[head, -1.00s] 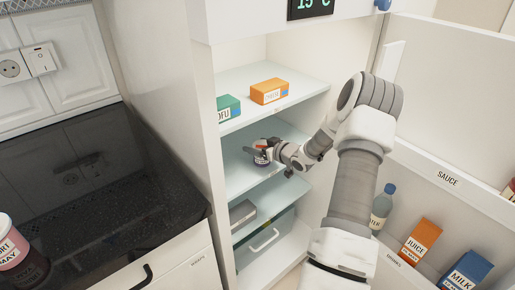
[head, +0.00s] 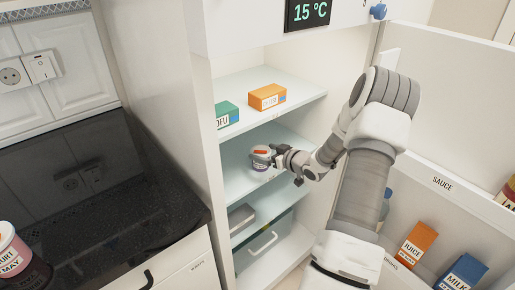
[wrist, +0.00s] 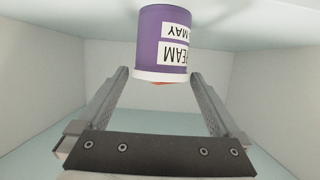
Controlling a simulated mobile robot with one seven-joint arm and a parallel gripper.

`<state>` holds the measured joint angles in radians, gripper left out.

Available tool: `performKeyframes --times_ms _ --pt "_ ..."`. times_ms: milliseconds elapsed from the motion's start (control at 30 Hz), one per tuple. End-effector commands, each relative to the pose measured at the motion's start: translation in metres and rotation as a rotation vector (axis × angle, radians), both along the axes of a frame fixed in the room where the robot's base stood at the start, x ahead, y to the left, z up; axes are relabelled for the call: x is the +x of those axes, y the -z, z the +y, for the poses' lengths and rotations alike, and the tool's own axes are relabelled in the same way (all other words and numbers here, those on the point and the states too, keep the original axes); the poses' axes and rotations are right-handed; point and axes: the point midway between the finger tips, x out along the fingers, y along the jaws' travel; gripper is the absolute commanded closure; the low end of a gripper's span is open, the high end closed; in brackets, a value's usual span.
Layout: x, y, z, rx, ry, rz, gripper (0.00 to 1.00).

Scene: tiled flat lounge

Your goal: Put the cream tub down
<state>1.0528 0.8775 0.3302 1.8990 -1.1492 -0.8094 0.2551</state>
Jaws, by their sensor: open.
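The cream tub (head: 260,161) is purple with a white label and a pale lid bearing a red mark. It stands upright on the middle glass shelf (head: 240,183) of the open fridge. The wrist view shows the tub (wrist: 165,38) upside down, beyond and between the fingertips. My gripper (head: 273,157) is open at the right side of the tub. In the wrist view my gripper (wrist: 159,76) has its fingers spread wide, with a gap on both sides of the tub.
An orange box (head: 267,97) and a green tofu box (head: 226,114) sit on the shelf above. A grey box (head: 241,217) lies below, over a drawer (head: 263,245). The open door (head: 445,185) with bottles and cartons is at the right.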

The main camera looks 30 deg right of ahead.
Motion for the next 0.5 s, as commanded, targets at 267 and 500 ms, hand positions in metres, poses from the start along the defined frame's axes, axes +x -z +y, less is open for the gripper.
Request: performKeyframes --times_ms 267,500 --pt "-0.049 -0.020 -0.006 -0.001 0.001 0.000 0.00" --pt "-0.062 -0.023 -0.007 0.000 -0.001 0.000 0.00"
